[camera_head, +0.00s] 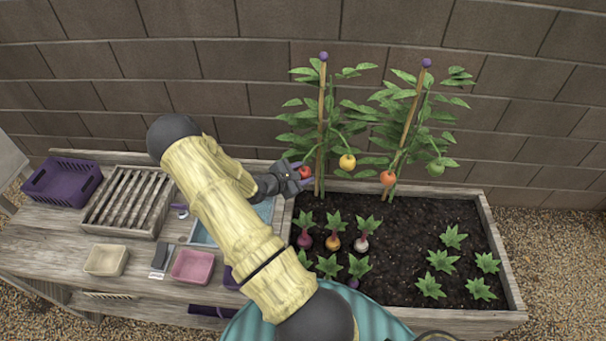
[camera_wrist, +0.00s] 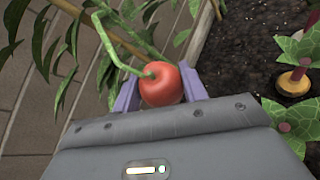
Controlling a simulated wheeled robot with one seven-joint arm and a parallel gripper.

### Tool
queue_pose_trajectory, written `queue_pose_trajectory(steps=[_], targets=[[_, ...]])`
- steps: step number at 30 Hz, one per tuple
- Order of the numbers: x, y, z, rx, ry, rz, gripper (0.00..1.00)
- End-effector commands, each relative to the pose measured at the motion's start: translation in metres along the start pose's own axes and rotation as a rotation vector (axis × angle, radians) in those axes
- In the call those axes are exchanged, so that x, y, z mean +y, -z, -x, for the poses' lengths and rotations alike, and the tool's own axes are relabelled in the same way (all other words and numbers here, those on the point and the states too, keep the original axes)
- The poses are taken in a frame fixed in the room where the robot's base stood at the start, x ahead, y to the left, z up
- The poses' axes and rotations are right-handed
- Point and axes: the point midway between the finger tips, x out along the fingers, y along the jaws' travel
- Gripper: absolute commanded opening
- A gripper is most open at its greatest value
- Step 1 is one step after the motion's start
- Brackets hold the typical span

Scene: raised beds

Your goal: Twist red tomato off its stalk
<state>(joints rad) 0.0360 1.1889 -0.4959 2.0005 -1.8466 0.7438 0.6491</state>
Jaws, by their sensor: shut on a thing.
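The red tomato (camera_head: 306,172) hangs at the left side of the left staked plant (camera_head: 322,115), near the back left corner of the bed. My gripper (camera_head: 299,176) is shut on it. In the wrist view the tomato (camera_wrist: 160,84) sits between the two purple fingers of my gripper (camera_wrist: 158,90), and a green stalk (camera_wrist: 115,58) still joins its top. The tomato's underside is hidden behind the gripper body.
A yellow tomato (camera_head: 347,162), an orange-red tomato (camera_head: 388,178) and a green one (camera_head: 435,169) hang to the right. Root vegetables grow in the raised bed (camera_head: 508,270). A bench at left holds a slatted crate (camera_head: 128,203), a purple basket (camera_head: 62,182) and a pink tray (camera_head: 192,267).

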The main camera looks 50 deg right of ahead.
Motion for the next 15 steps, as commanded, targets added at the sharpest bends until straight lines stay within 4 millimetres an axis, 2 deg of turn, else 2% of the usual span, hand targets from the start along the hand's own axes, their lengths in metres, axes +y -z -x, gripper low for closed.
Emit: queue_pose_trajectory(steps=[15], targets=[[-0.0011,0.0021,-0.0002,0.002,0.001,-0.091,0.13]])
